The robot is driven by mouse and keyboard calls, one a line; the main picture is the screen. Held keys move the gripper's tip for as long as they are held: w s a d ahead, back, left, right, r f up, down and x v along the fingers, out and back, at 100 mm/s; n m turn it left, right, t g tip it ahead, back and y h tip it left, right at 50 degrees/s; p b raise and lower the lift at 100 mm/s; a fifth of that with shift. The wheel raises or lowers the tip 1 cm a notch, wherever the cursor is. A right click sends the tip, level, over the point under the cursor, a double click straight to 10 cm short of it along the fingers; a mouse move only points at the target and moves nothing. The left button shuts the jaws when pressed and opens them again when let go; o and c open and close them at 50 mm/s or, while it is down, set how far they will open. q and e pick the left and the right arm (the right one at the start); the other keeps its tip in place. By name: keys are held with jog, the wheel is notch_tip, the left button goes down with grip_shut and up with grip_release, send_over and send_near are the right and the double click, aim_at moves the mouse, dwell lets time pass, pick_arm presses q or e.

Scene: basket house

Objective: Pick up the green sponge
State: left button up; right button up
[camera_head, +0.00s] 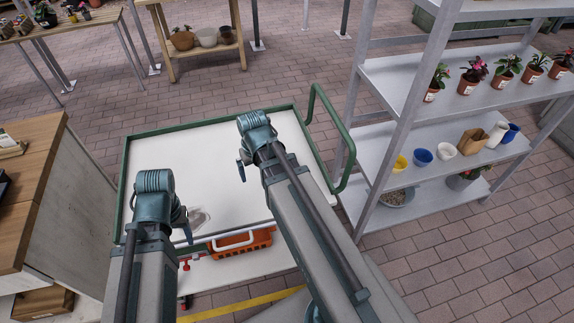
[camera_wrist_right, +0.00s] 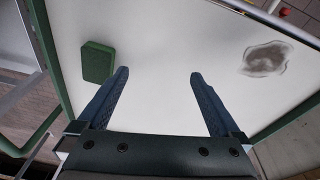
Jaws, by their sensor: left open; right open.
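The green sponge (camera_wrist_right: 98,62) is a dark green block on the white cart top (camera_wrist_right: 165,30), towards the left in the right wrist view. I cannot make it out in the head view, where my right arm covers part of the cart. My right gripper (camera_wrist_right: 159,74) is open with nothing between its fingers. The sponge lies outside the fingers, just beyond the left fingertip in that view. In the head view my right gripper (camera_head: 243,164) is over the cart's right half. My left gripper (camera_head: 186,224) is over the cart's front left, mostly hidden by its wrist.
A grey smudge (camera_wrist_right: 266,58) marks the cart top. The cart has a green rim and a green handle (camera_head: 332,135) on its right. An orange crate (camera_head: 240,243) sits on the lower shelf. A plant rack (camera_head: 400,75) stands right, a wooden counter (camera_head: 30,160) left.

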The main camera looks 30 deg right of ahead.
jog(key=w+d+r+m+t, duration=0.1)
jog(key=w+d+r+m, duration=0.15)
jog(key=d, duration=1.15)
jog(key=shift+h, duration=0.3)
jog(key=b+x, duration=0.2)
jog(key=x, duration=0.1)
jog(key=b+x, duration=0.5)
jog(key=x, duration=0.1)
jog(key=shift+w+a+f+b, duration=0.15)
jog(key=shift+a+f+b, duration=0.15)
jog(key=shift+f+b, duration=0.1)
jog(key=shift+r, duration=0.15)
jog(key=b+x, duration=0.5)
jog(key=shift+f, duration=0.35)
jog(key=c, duration=1.2)
jog(key=shift+o, duration=0.2)
